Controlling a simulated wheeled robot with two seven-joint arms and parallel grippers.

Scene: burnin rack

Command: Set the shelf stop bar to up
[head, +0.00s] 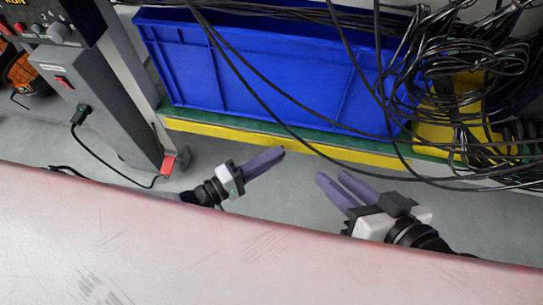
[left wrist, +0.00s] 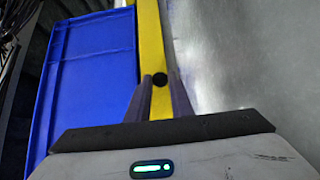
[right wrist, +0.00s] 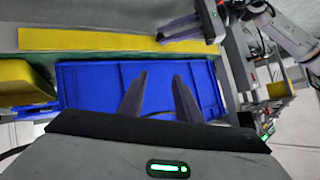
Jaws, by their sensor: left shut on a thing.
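A long yellow bar (head: 215,130), which I take to be the shelf stop bar, runs along the shelf's front edge. It also shows in the left wrist view (left wrist: 149,45) and the right wrist view (right wrist: 80,39). My right gripper (head: 333,177) is open and empty, to the right of the left one, in front of the bar. I cannot tell whether the bar is up or down.
A blue crate (head: 270,70) stands behind the bar. Loose black cables (head: 450,75) hang across it and bunch up at the right near a yellow block (head: 428,130). A grey cabinet (head: 100,100) with a red switch stands at the left. The floor in front is clear.

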